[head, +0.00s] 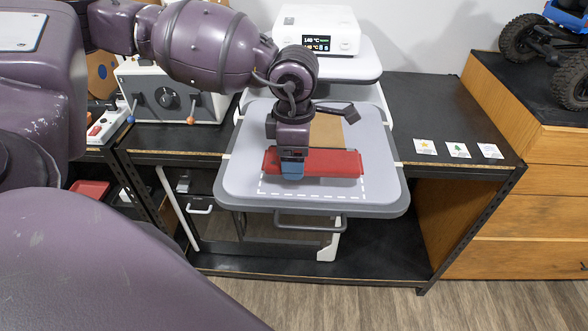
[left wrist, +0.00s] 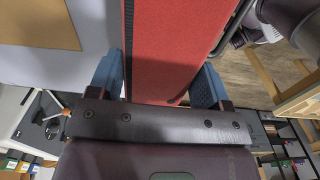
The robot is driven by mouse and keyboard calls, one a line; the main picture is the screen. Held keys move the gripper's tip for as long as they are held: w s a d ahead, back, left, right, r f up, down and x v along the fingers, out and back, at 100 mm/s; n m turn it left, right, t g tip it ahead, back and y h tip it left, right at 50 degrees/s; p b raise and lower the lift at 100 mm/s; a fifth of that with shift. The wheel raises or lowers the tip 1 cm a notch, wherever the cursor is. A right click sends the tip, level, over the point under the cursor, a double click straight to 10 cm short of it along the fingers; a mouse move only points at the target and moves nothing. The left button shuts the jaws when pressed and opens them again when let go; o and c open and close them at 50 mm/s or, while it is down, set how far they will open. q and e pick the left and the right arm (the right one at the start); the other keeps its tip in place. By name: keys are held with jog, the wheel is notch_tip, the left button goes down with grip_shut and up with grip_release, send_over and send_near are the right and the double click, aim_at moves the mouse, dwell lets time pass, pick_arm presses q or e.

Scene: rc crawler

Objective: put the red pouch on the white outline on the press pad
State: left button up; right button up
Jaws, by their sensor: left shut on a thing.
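The red pouch (head: 335,163) is long and flat and lies crosswise over the front part of the grey press pad (head: 385,188). My left gripper (head: 292,172) is shut on the pouch left of its middle, reaching down from above. In the left wrist view, the red pouch (left wrist: 172,45) runs between the blue fingers of the gripper (left wrist: 160,75). The white dashed outline (head: 310,194) shows in front of the pouch and at its sides; its back part is hidden. I cannot tell whether the pouch touches the pad. My right gripper is not in view.
A brown sheet (head: 327,129) lies on the pad behind the pouch. The press's white control box (head: 317,30) stands at the back. A grey box with knobs (head: 170,95) is on the left. Several small cards (head: 457,150) lie on the black table right of the pad.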

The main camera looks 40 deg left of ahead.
pick_arm(q)
notch_tip(320, 180, down, 4)
jog(key=shift+r, duration=0.1)
jog(key=shift+f, duration=0.4)
jog(key=o, duration=0.9)
jog(key=shift+r, duration=0.3)
notch_tip(320, 180, up, 11)
jog(key=shift+f, duration=0.15)
jog(key=shift+r, duration=0.6)
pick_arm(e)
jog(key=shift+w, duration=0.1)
